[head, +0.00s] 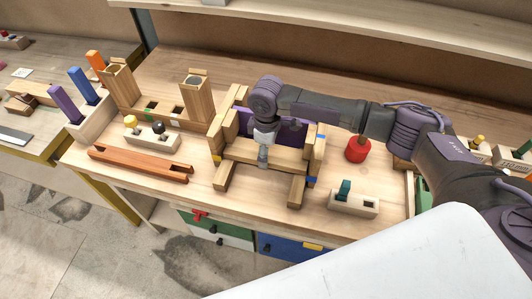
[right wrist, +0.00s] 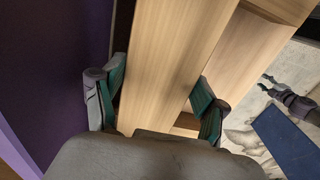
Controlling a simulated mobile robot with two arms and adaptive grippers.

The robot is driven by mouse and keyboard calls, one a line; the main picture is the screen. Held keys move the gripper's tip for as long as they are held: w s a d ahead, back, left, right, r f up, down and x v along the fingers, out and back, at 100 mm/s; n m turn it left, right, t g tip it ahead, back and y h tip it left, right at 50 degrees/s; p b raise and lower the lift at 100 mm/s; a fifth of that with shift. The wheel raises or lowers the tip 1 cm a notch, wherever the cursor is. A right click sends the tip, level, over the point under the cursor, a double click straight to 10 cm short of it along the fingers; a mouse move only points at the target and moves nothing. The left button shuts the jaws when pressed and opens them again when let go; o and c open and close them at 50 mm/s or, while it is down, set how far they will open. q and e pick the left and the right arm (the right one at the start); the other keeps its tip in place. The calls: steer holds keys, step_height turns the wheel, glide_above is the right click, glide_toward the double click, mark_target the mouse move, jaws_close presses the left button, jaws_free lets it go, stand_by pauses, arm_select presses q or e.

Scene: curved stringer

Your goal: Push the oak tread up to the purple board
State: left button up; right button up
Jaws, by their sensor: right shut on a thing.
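The oak tread (head: 240,152) is a pale wooden board lying crosswise in the wooden stair frame in the head view. The purple board (head: 292,132) stands upright behind it, partly hidden by my right arm. My right gripper (head: 263,158) points down over the middle of the tread. In the right wrist view its green-padded fingers (right wrist: 157,98) lie on either side of the tread (right wrist: 172,65), shut on it. The purple board (right wrist: 55,70) fills the left of that view, beside one finger. My left gripper is not in view.
The frame's side pieces (head: 217,137) rise left of the tread, with blue marks on the right side. A red round object (head: 358,150) and a pale block with a green piece (head: 352,201) stand right. An orange-brown slotted rail (head: 140,165) lies left. Bare bench shows in front.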

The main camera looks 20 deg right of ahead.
steer(key=o, duration=1.5)
